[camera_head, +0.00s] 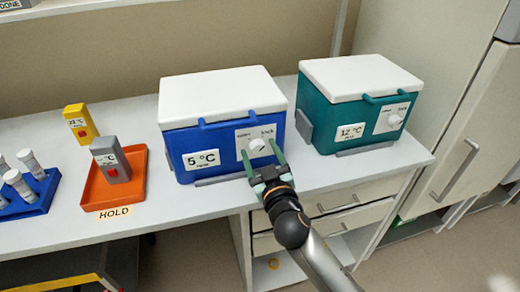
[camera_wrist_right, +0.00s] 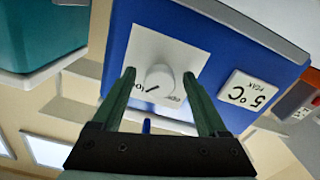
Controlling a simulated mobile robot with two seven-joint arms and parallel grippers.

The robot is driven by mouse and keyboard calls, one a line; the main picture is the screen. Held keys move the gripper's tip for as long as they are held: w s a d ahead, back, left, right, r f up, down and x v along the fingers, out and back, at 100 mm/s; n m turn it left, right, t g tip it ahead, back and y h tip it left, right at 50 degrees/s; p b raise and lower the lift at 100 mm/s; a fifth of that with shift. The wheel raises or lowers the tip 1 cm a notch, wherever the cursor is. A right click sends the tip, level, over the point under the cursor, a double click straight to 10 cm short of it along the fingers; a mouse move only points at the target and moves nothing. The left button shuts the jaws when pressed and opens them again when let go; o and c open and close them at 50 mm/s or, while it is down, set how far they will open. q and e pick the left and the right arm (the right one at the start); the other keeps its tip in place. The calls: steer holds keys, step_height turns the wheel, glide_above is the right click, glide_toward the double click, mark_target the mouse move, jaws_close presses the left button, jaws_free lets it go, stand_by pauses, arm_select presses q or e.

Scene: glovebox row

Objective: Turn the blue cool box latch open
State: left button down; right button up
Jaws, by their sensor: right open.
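The blue cool box (camera_head: 215,125), with a white lid and a 5 °C label, stands on the bench. Its latch is a white round knob (camera_head: 257,146) on a white plate marked open at left and lock at right. In the right wrist view, which is upside down, the knob (camera_wrist_right: 160,80) has a dark mark that seems to point toward the lock word. My right gripper (camera_head: 262,157) is open in front of the plate. In the wrist view its green fingers (camera_wrist_right: 160,92) stand either side of the knob, with gaps. My left gripper is not in view.
A teal cool box (camera_head: 330,120) marked 12 °C stands to the right. An orange tray (camera_head: 96,200) with a grey tagged item (camera_head: 110,160) stands to the left, a yellow item (camera_head: 80,124) behind it. A blue rack (camera_head: 40,205) of white-capped vials is at far left.

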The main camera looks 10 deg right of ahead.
steer(key=shift+s, duration=0.1)
steer(key=shift+c, duration=0.2)
jaws_close()
